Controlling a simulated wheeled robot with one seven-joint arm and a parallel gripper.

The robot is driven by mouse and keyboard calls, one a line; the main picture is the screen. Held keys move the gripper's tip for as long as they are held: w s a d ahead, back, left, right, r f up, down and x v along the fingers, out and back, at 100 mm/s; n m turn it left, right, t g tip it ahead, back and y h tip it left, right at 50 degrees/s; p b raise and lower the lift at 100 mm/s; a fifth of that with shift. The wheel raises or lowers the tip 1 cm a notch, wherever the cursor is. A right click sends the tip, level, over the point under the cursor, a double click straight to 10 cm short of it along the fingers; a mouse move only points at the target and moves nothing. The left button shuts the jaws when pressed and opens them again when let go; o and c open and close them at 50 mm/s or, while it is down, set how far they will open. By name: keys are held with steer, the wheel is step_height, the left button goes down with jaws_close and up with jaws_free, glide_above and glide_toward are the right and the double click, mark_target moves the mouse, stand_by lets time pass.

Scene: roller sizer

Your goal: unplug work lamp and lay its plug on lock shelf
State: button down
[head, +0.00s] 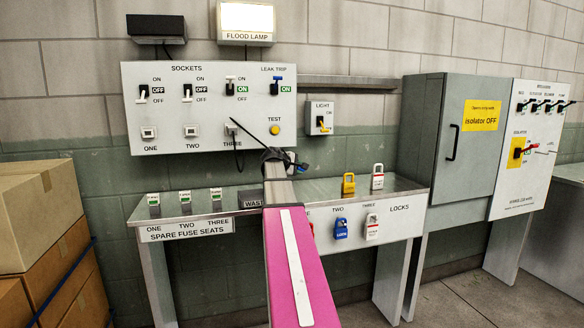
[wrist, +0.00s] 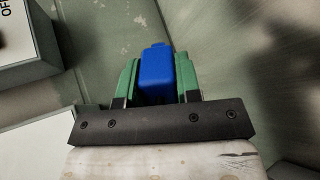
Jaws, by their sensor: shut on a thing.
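My gripper (wrist: 156,70) is shut on a blue, block-shaped thing (wrist: 157,75), which sits between its green fingers in the wrist view. It looks like a plug, but no label shows. In the head view my gripper (head: 274,156) is dark and small, near the lower right corner of the socket panel (head: 190,108), and my arm hides what it holds. Dark cables (head: 240,152) hang around socket THREE (head: 231,129) and my gripper. The lock shelf (head: 330,188) is below and right of my gripper, with a yellow padlock (head: 348,184) and a red-and-white padlock (head: 377,177) standing on it.
A blue padlock (head: 341,228) and a white one (head: 372,229) hang on the shelf front. Spare fuses (head: 185,202) stand at the left. A light switch box (head: 320,118), a grey cabinet (head: 444,140) and cardboard boxes (head: 40,215) flank the area. The lit flood lamp (head: 246,18) is above.

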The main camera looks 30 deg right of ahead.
steer(key=shift+w+f, duration=0.15)
steer(key=shift+w, duration=0.05)
steer(key=shift+f, duration=3.35)
steer(key=c, duration=0.7)
jaws_free()
steer(key=shift+c, duration=0.2)
steer(key=v, duration=1.1)
